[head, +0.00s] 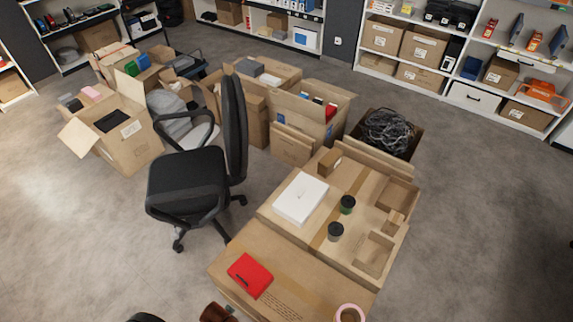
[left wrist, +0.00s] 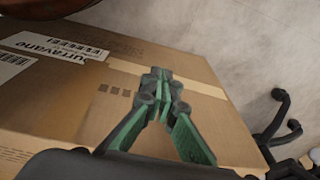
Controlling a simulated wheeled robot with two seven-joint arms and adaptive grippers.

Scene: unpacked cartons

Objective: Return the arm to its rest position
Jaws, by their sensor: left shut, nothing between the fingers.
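My left gripper (left wrist: 158,88) shows in the left wrist view with its green-padded fingers closed together and nothing between them. It is in front of the side of a brown carton (left wrist: 60,105) with printed white labels and tape; I cannot tell the exact gap. In the head view only a small dark and green part, possibly this gripper, shows at the bottom edge near the front carton (head: 312,285). My right gripper is in neither view.
A red box (head: 250,275) and a pink tape roll (head: 350,313) lie on the front carton. A white box (head: 300,198) and two dark-lidded cups lie on the carton behind. A black office chair (head: 187,182) stands to the left. Floor is clear at right (head: 480,220).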

